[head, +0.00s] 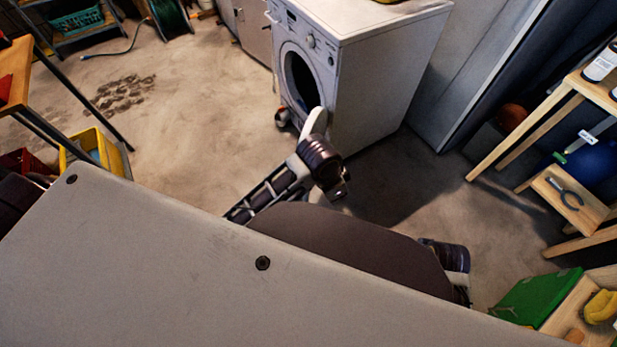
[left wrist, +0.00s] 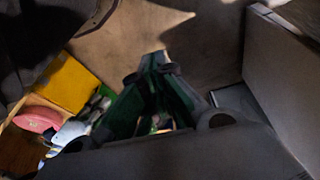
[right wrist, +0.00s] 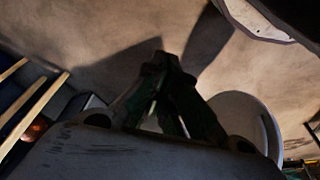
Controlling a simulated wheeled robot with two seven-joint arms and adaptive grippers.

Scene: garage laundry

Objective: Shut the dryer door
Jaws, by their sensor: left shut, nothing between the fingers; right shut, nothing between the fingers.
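The white dryer (head: 385,75) stands at the top middle of the head view, its round dark opening (head: 300,78) uncovered. The dryer door (head: 315,122) appears as a thin white edge standing out from the front, so it is open; my dark arm part hides its lower portion. A pale round disc that looks like the door (right wrist: 240,105) shows behind the right finger in the right wrist view. My left gripper (left wrist: 158,68) is shut and empty in the left wrist view. My right gripper (right wrist: 162,66) is shut and empty. I cannot tell whether either touches the door.
A wooden shelf (head: 540,122) stands at the right, and a yellow crate (head: 92,150) at the left. A large grey surface (head: 160,260) fills the foreground. A green box (head: 537,297) lies at lower right. Open floor (head: 195,100) lies left of the dryer.

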